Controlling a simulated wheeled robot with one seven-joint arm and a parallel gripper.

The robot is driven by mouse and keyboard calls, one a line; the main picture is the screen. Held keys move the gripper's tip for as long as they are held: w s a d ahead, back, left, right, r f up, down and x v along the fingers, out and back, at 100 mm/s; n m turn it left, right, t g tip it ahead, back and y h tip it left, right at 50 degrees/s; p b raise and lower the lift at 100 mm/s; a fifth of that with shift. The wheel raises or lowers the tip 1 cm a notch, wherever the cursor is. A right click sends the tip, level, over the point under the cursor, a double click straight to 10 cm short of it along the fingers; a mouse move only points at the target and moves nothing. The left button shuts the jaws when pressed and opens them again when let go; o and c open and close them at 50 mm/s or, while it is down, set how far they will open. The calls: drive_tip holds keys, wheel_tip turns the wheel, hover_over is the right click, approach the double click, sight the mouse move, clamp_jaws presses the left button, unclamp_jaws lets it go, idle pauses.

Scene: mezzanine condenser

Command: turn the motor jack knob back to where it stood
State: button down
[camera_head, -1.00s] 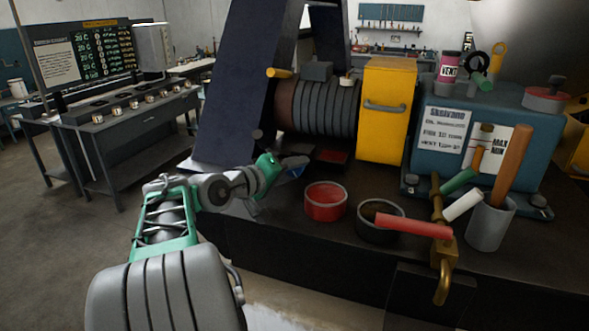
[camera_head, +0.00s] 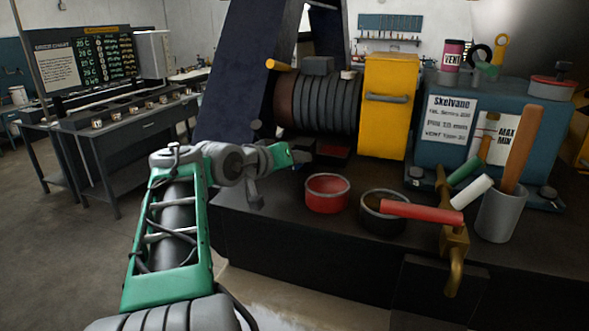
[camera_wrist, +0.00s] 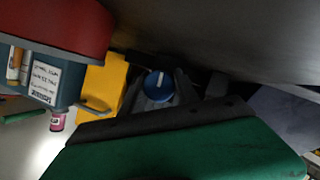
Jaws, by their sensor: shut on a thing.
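The round blue knob (camera_wrist: 157,86) with a white line across its face shows in the middle of the wrist view. The line stands close to upright in that picture. My gripper (camera_wrist: 160,94) has a dark grey finger on each side of the knob and is shut on it. In the head view my gripper (camera_head: 302,157) reaches in low at the foot of the ribbed motor (camera_head: 322,105). The knob is hidden there behind my wrist and fingers.
A red pot (camera_head: 327,205) and a dark pot (camera_head: 383,226) stand right of my gripper. Farther right are a brass valve with a red handle (camera_head: 422,212) and a grey cup (camera_head: 497,218). A yellow guard (camera_head: 388,120) and blue tank (camera_head: 450,155) stand behind.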

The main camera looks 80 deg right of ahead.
drive_tip(key=shift+t, duration=0.3)
drive_tip(key=c, duration=1.2)
unclamp_jaws()
drive_tip(key=b+v, duration=0.1)
drive_tip(key=v, duration=0.6)
drive_tip(key=shift+w+a+r, duration=0.1)
drive_tip(key=shift+a+r, duration=0.05)
drive_tip(key=shift+a, duration=0.2)
